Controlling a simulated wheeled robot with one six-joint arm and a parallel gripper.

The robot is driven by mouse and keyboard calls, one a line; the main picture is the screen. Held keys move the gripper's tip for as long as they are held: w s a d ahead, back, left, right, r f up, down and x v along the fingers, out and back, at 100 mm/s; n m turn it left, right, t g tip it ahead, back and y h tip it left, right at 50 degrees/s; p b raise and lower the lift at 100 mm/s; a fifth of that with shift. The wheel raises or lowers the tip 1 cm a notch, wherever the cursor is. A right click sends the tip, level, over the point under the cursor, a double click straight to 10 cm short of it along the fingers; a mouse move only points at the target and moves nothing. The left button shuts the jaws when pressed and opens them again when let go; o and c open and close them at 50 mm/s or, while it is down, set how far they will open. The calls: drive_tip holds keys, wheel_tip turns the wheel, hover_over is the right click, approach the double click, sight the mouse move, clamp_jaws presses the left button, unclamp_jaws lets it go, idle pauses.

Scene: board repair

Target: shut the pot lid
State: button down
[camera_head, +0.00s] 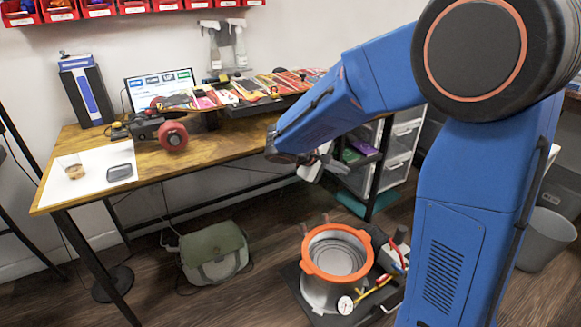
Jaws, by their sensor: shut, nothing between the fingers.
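A metal pot (322,290) with a thick orange rim (309,255) stands low at the bottom middle, on a dark base (293,277). I look down into its round grey inside. I cannot make out a separate lid for sure; the orange ring may be part of it. A round white gauge (345,305) sits at the pot's front. My gripper (319,170) hangs from my blue arm, above the pot in the picture and apart from it. It is small and partly hidden by the wrist; it is shut and empty.
Red and yellow fittings (372,290) flank the pot. A green bag (215,252) lies left; drawers (402,150) and a grey bin (546,240) stand right.

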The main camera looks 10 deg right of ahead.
drive_tip(key=w+a+f+n+t+h, duration=0.1)
drive_tip(key=w+a+f+n+t, duration=0.25)
drive_tip(key=w+a+f, duration=0.45)
drive_tip(key=w+a+f+n+t, duration=0.3)
drive_tip(key=w+a+f+t, duration=0.2)
drive_tip(key=w+a, duration=0.7)
drive_tip(key=x, duration=1)
drive_tip(key=shift+s+d+r, duration=0.25)
drive_tip(key=shift+s+d, duration=0.15)
drive_tip(key=shift+s, duration=0.2)
drive_tip(key=shift+s+d+r, duration=0.25)
drive_tip(key=shift+s+d, duration=0.1)
drive_tip(key=shift+s, duration=0.3)
drive_tip(key=shift+s+d+r, duration=0.2)
drive_tip(key=shift+s+d, duration=0.2)
drive_tip(key=shift+s, duration=0.2)
